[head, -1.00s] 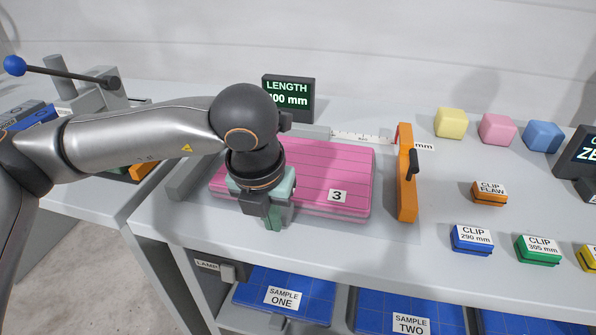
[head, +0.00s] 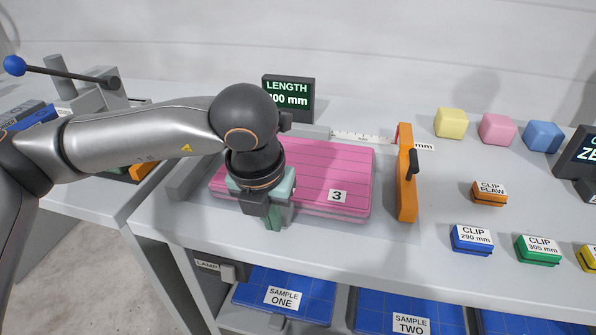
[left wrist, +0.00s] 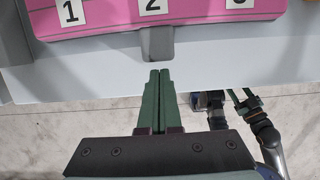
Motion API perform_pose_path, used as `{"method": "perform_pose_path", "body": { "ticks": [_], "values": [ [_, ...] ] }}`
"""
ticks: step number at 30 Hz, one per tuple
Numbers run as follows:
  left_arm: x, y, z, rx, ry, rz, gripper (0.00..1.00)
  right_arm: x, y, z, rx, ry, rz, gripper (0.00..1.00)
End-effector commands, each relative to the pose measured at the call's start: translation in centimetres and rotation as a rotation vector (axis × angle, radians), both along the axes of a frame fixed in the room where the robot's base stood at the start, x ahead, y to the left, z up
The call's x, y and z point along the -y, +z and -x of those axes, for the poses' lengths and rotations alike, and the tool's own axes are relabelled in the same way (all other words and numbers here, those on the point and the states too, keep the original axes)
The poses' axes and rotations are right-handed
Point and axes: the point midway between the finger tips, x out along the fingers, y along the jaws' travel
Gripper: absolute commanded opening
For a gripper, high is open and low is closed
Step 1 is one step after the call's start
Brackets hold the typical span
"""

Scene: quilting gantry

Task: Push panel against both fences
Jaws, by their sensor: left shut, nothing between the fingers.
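The pink panel (head: 320,165) lies flat on the bench, label 3 near its front right. In the left wrist view the panel (left wrist: 110,18) shows labels 1, 2 and 3. A grey left fence (head: 185,183) stands beside its left edge, with a narrow strip between them. A grey back fence (head: 315,132) runs behind it; contact there is unclear. My left gripper (head: 273,222) is shut and empty at the panel's front edge, hiding part of it. In the wrist view its fingertips (left wrist: 158,72) are apart from the panel. My right gripper (left wrist: 243,97) shows small at lower right.
An orange slide with a black handle (head: 407,175) stands right of the panel, a gap between. A length display (head: 288,97) stands behind. Clips such as the blue one (head: 471,239) and coloured blocks (head: 498,129) lie at right. Blue sample panels (head: 285,293) sit below.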

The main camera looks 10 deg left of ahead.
Motion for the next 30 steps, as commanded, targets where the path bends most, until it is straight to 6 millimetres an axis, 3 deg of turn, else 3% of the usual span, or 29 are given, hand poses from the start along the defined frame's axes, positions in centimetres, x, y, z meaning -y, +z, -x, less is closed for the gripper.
{"method": "perform_pose_path", "body": {
  "ticks": [30],
  "values": [
    [0.1, 0.0, -2.8, 0.000, 0.000, 0.000, 0.00, 0.0, -0.6, 0.0, 0.002, 0.000, -0.002, 0.50]
  ]
}}
